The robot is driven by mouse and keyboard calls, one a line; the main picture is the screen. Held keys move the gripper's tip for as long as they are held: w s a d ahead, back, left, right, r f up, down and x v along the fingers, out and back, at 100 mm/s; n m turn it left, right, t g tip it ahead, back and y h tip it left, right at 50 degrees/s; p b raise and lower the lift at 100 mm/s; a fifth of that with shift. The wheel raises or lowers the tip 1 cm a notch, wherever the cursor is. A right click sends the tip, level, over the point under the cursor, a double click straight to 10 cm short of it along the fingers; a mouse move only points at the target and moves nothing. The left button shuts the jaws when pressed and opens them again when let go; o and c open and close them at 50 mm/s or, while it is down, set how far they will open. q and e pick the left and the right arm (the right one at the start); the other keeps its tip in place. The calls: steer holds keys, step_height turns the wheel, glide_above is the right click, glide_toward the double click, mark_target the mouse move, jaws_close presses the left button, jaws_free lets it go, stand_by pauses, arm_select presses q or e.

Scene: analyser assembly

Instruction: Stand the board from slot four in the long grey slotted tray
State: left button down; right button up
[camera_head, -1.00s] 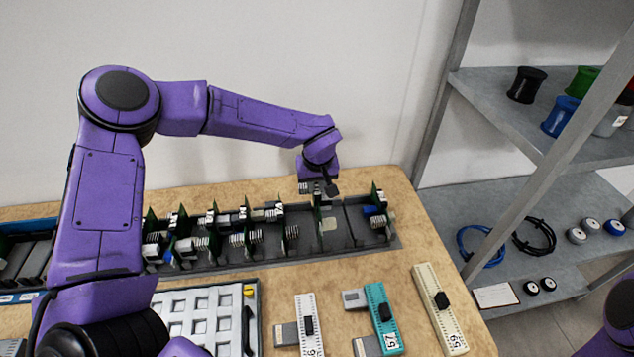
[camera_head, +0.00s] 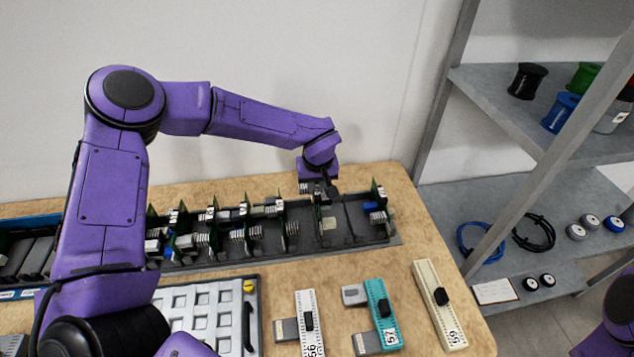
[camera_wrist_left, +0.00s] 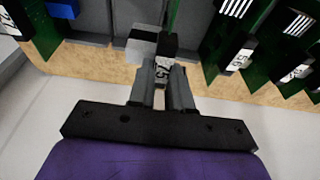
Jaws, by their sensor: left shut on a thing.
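The long grey slotted tray (camera_head: 352,230) lies along the back of the table with several green boards standing in it. My left gripper (camera_head: 321,192) is over its right part, shut on the top of a green board (camera_head: 318,213), which is upright in or just above the tray. In the left wrist view my left fingers (camera_wrist_left: 164,72) close on the board's dark tab (camera_wrist_left: 167,44) with a white label. Whether the board's lower edge is fully down in a slot is hidden. My right gripper is out of view.
Another board (camera_head: 377,197) stands near the tray's right end, with open slots between it and the held board. A white compartment tray (camera_head: 258,312) and labelled strips in white (camera_head: 308,325), teal (camera_head: 381,315) and cream (camera_head: 437,300) lie in front. A shelf (camera_head: 530,215) stands at right.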

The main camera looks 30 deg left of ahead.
arm_select(q)
steer(key=shift+f, duration=0.3)
stand_by(0.4)
steer(key=shift+f, duration=0.6)
steer(key=shift+x, duration=0.8)
steer(key=shift+s+d+f+b, duration=0.1)
steer(key=shift+s+f+b, duration=0.05)
steer(key=shift+f+b, duration=0.2)
stand_by(0.7)
steer(key=c, duration=0.8)
jaws_free()
steer(key=shift+c, duration=0.2)
steer(key=shift+s+r+p, duration=0.1)
steer(key=shift+r+p, duration=0.05)
steer(key=shift+p, duration=0.55)
steer(key=shift+w+a+p+v, duration=0.1)
steer(key=shift+w+p+v, duration=0.05)
steer(key=shift+p+v, duration=0.85)
steer(key=shift+w+a+p+v, duration=0.15)
steer(key=shift+p+v, duration=0.55)
steer(key=shift+p, duration=0.5)
